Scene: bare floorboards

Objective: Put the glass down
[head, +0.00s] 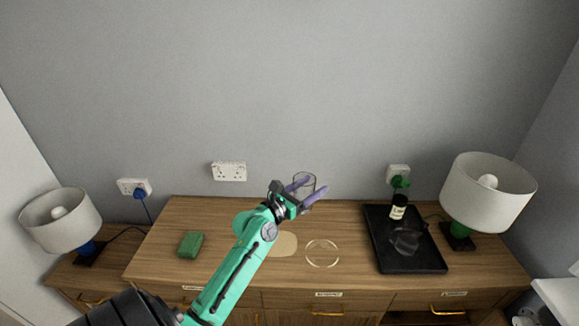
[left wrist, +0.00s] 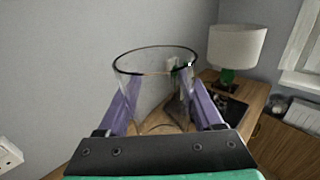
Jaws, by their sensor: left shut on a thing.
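The clear glass (head: 303,180) is between the purple fingers of my left gripper (head: 309,192), which is shut on it. In the left wrist view the glass (left wrist: 155,72) is upright with its round rim up, a finger on each side. It appears to be held above the back part of the wooden dresser top (head: 230,225); its exact height is hard to tell. A thin pale ring (head: 322,267) is marked on the dresser top, in front of the glass, with a beige round patch (head: 285,244) to its left. My right gripper is not in view.
A green sponge (head: 191,244) lies at the left. Lamps stand at left (head: 60,220) and right (head: 488,195).

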